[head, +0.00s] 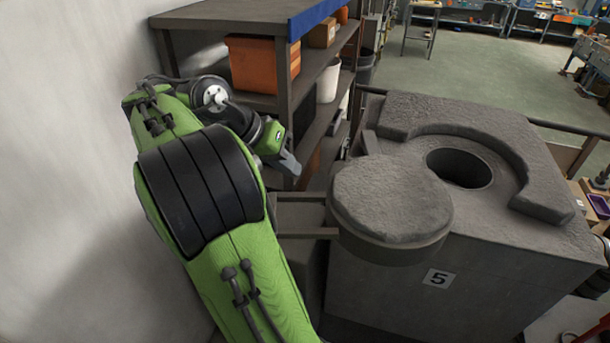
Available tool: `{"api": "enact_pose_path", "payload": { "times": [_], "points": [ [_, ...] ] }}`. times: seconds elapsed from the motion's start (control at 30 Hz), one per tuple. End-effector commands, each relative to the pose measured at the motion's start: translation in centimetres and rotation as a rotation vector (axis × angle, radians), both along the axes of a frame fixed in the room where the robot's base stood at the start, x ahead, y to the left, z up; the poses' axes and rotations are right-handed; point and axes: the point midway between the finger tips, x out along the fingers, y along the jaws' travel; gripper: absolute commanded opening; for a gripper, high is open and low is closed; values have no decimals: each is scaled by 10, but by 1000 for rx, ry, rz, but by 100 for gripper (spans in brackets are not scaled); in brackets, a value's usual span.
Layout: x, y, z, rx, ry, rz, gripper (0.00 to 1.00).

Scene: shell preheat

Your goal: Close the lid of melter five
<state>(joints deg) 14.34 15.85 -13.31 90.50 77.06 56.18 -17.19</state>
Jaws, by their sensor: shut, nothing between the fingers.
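Melter five (470,285) is a grey block-shaped furnace with a "5" label on its front face. Its round dark opening (460,168) is uncovered, with a raised curved rim around its back and right. The lid (390,198) is a thick round grey disc, swung out to the left of the opening and overhanging the melter's left edge. A bracket of two bars (303,215) runs from the lid to the left, partly hidden by my green arm. My gripper (292,167) is shut and empty, to the upper left of the lid, apart from it in the picture.
A shelf unit (225,14) with an orange bin (262,65) and a white container (328,80) stands behind my gripper. A plain wall (70,150) is close on the left. A dark rail (570,128) runs behind the melter. Open floor (460,65) lies beyond.

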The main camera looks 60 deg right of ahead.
Motion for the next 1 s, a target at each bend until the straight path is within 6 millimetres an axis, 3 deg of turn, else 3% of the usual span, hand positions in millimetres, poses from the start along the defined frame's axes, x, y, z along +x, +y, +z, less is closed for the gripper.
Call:
{"api": "enact_pose_path", "payload": {
  "times": [0.2,0.4,1.0],
  "points": [
    [-18,-20,-45,1,0,-2,0],
    [-30,-38,-73,1,0,1,0],
    [-38,-44,-79,1,-3,10,0]
  ]
}}
